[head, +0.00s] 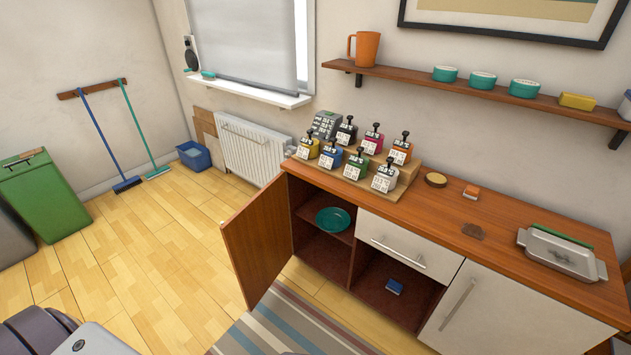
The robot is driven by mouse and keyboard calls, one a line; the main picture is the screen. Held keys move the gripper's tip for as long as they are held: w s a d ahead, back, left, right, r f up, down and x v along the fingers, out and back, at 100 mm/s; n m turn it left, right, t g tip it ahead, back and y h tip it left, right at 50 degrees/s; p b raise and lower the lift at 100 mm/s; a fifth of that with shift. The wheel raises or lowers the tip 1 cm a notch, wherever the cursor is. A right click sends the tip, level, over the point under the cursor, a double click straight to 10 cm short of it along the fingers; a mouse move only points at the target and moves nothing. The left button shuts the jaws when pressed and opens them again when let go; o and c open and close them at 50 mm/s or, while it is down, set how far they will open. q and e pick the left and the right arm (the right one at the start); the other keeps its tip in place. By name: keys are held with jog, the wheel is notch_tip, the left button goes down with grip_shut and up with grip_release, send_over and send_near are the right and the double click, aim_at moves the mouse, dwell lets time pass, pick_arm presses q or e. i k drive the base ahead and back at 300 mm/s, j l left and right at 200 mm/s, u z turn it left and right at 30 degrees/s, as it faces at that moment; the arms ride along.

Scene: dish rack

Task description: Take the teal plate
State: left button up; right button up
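The teal plate (332,220) lies on the upper shelf inside the left part of the wooden cabinet (450,210). The cabinet's left door (256,240) stands wide open, swung out to the left. The plate shows through the opening, below the countertop and left of a white drawer front (408,250). Neither of my grippers shows in the head view. Grey and dark parts at the bottom left edge look like parts of my own body.
The lower cabinet compartment holds a small blue item (394,286). Several coloured stamps stand on a stepped wooden stand (405,178) on the countertop above. A striped rug (290,325) lies in front. Wooden floor (140,260) is clear on the left, towards a green bin (42,197).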

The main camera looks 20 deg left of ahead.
aim_at(333, 220)
jog(key=i+j+z, duration=0.15)
jog(key=j, duration=0.5)
jog(key=j+z, duration=0.15)
jog(key=j, duration=0.5)
jog(key=j+z, duration=0.15)
jog(key=j, duration=0.55)
jog(key=j+z, duration=0.15)
jog(key=j, duration=0.5)
jog(key=j+z, duration=0.15)
jog(key=j, duration=0.55)
jog(key=k+j+z, duration=0.15)
jog(key=j, duration=0.5)
jog(key=k+j+z, duration=0.15)
jog(key=j, duration=0.5)
jog(key=i, duration=0.05)
